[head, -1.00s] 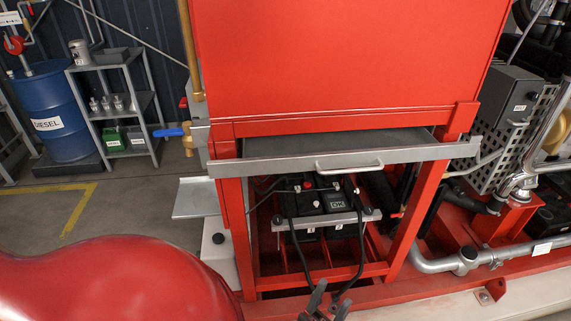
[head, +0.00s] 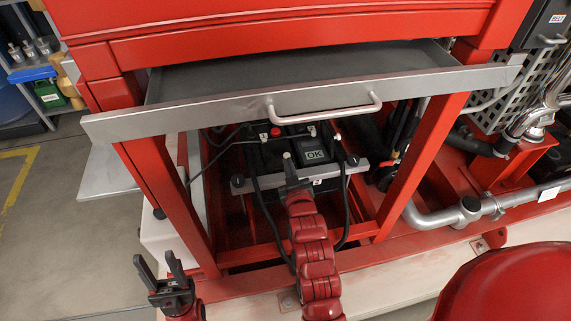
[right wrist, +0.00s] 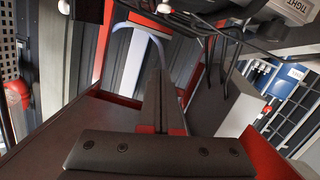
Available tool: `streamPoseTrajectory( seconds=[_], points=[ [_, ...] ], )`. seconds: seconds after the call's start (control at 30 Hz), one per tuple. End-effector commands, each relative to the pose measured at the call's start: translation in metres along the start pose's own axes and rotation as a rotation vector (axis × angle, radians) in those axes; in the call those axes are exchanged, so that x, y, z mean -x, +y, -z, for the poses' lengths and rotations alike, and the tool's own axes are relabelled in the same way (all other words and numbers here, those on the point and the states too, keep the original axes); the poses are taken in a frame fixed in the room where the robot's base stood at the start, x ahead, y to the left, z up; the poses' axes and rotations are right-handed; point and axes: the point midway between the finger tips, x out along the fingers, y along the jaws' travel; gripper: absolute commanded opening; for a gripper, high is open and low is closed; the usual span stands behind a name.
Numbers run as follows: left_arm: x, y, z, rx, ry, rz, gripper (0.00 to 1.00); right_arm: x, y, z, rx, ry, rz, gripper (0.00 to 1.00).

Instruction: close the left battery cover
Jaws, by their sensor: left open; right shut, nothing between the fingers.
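The black battery area (head: 262,158) lies under the grey drawer, inside the red frame. My left gripper (head: 172,268) is open and empty, low at the left, outside the frame.
A grey drawer front (head: 200,113) with a bar handle (head: 325,109) overhangs the batteries. Red posts (head: 422,165) flank the opening. Dark cables hang by the bar. A silver pipe (head: 430,224) runs at the right. Floor (head: 60,240) is clear at the left.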

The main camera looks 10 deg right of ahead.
Motion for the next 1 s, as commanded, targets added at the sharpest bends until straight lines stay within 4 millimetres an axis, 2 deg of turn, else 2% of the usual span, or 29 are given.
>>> streamPoseTrajectory(
  seconds=[0.03, 0.17, 0.27, 0.7, 0.83, 1.0],
  points=[
    [0.004, 0.0, -0.001, 0.0, 0.0, 0.0, 0.5, -0.001, -0.001, -0.007, -0.001, -0.023, 0.004, 0.0],
    [0.005, 0.0, -0.001, 0.0, 0.0, 0.0, 0.5, -0.006, -0.002, -0.012, 0.0, -0.051, 0.008, 0.0],
    [0.005, 0.0, -0.001, 0.0, 0.0, 0.0, 0.5, -0.019, -0.003, -0.014, 0.001, -0.054, 0.009, 0.0],
    [0.012, 0.001, -0.002, 0.0, 0.0, 0.0, 0.5, -0.103, -0.003, -0.017, 0.001, -0.051, 0.009, 0.0],
    [0.014, 0.001, -0.002, 0.0, 0.0, 0.0, 0.5, -0.105, -0.003, -0.041, 0.002, -0.054, 0.008, 0.0],
    [0.015, 0.001, -0.003, 0.0, 0.0, 0.0, 0.5, -0.107, -0.003, -0.053, 0.001, -0.05, 0.009, 0.0]
  ],
)
